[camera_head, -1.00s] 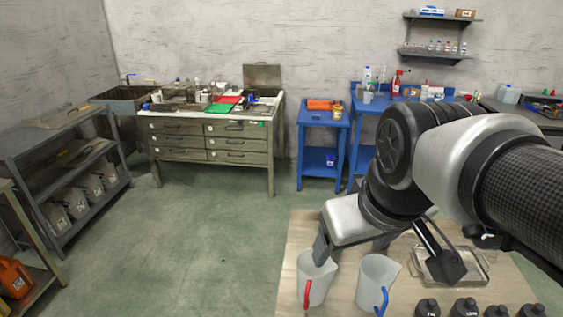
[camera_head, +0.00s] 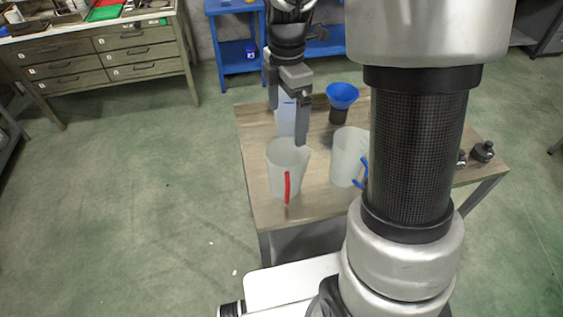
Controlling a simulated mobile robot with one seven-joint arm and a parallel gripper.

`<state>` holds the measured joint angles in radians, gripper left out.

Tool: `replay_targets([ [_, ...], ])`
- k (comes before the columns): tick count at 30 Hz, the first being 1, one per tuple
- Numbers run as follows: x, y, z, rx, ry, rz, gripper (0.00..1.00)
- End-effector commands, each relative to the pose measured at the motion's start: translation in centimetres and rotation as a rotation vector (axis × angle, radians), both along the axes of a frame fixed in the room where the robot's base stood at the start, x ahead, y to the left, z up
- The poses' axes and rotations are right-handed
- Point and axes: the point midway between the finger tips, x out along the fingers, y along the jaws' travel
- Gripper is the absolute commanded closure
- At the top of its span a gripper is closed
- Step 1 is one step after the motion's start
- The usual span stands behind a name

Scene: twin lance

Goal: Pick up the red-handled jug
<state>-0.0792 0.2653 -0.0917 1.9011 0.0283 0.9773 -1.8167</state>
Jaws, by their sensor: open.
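The red-handled jug (camera_head: 279,172) stands upright on the wooden table. It is whitish and translucent, and its red handle faces the front. My gripper (camera_head: 287,123) points down with its two fingers apart. One fingertip overlaps the back rim of this jug in the picture; I cannot tell whether they touch. A pale object with a blue mark (camera_head: 286,118) shows between the fingers, and I cannot tell if it lies behind them or between them. A similar jug with a blue handle (camera_head: 346,160) stands to the right, partly hidden by my arm.
A blue funnel (camera_head: 342,93) on a dark container stands towards the back of the table (camera_head: 258,135). Dark weights (camera_head: 483,151) sit at the right end. My arm hides much of the table's right side. A drawer bench (camera_head: 90,60) and a blue cart (camera_head: 238,50) stand behind; the floor at left is clear.

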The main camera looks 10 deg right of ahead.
Motion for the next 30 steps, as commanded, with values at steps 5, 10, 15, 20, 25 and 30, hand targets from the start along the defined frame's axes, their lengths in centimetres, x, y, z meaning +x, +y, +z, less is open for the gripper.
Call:
replay_targets([
  [5,-0.2,0.0,-4.3,0.0,0.005,-0.001,0.0],
  [10,-0.1,0.1,-7.1,0.0,0.003,-0.001,0.0],
  [15,0.0,0.0,-8.2,0.0,0.0,-0.003,0.0],
  [20,-0.2,0.2,-9.9,-0.001,0.003,0.0,0.0],
  [25,-0.2,0.3,-12.5,-0.001,0.003,-0.002,0.0],
  [30,-0.1,0.4,-13.4,0.001,0.0,-0.002,0.0],
])
